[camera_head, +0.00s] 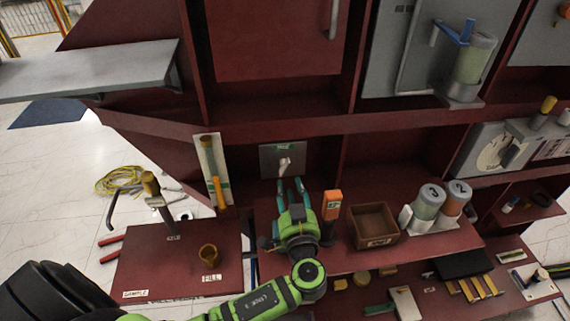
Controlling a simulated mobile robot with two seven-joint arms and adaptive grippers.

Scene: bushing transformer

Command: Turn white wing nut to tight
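The white wing nut (285,164) sits on a grey square plate (270,155) on the dark red back panel, near the picture's middle. My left gripper (290,182) points up at it from just below in the picture. Its two teal fingers are apart, with a gap between them and nothing visibly held. The fingertips look close to the lower end of the wing nut; I cannot tell whether they touch it. My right gripper is not in view.
An orange device (331,205) stands close to the right of my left gripper, with a brown open box (373,225) beyond it. A white panel with a yellow-handled tool (215,185) is to the left. Two capped canisters (428,202) stand further right.

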